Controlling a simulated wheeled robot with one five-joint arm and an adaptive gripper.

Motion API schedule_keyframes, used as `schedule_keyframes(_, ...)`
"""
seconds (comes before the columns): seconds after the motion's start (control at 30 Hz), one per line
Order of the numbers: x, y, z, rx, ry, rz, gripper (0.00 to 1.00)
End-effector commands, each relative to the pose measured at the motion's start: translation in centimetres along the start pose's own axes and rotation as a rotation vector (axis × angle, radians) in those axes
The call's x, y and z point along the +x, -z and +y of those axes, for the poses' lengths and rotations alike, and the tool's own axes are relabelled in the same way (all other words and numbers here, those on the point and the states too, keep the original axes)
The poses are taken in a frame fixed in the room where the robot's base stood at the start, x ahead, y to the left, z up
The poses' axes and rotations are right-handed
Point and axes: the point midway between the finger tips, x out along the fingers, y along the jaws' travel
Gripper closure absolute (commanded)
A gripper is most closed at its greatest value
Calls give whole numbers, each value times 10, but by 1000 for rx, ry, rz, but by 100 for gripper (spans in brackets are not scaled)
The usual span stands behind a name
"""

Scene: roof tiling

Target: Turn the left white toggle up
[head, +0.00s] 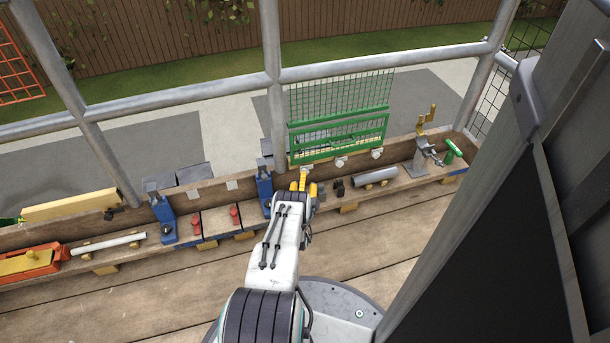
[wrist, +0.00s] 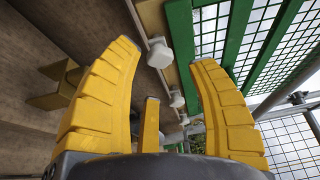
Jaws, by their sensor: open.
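Three white toggles sit in a row on the wooden board below the green mesh guard. The left white toggle (head: 305,169) is just past my gripper's fingertips in the head view and partly hidden by them. The middle toggle (head: 340,162) and right toggle (head: 377,153) stand clear. In the wrist view the nearest toggle, seemingly the left one (wrist: 158,52), shows between the two yellow fingers, apart from both. Another toggle (wrist: 177,98) shows beyond it. My gripper (head: 304,183) is open and empty; its fingers also fill the wrist view (wrist: 165,55). I cannot tell the toggle's tilt clearly.
The green guard (head: 338,125) rises behind the toggles. Blue clamps (head: 264,190) and red knobs stand on the ledge to the left. A grey pipe (head: 375,178) and a grey stand (head: 420,160) with yellow prongs are to the right. A scaffold post (head: 275,100) is behind.

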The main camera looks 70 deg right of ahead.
Motion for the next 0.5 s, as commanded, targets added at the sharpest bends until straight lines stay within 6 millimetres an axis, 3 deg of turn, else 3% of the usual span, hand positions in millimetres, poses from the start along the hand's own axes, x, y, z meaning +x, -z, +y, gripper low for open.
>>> schedule_keyframes(0.5, 42, -1, 2, -1, 1, -1, 47)
